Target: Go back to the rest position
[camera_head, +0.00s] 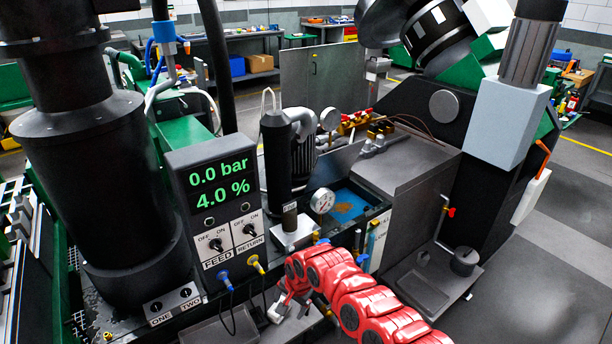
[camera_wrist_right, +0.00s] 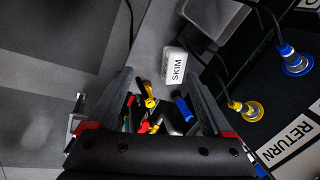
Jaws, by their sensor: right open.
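My red right arm reaches in from the lower right of the head view. Its gripper (camera_head: 281,308) is by the front of the machine, below the blue and yellow plugs. In the right wrist view the gripper (camera_wrist_right: 159,76) is open, with its two dark fingers apart. No object is clamped between them. A white block marked SKIM (camera_wrist_right: 174,66) lies past the fingertips. Small yellow, red and blue items (camera_wrist_right: 150,108) show between the fingers, at a depth I cannot tell. My left gripper is not in view.
The control box (camera_head: 218,190) reads 0.0 bar and 4.0 %, with FEED and RETURN switches. A blue plug (camera_head: 225,278) and a yellow plug (camera_head: 256,263) with cables sit below it. A black cylinder (camera_head: 105,180) stands left. Grey floor (camera_head: 560,270) is open at right.

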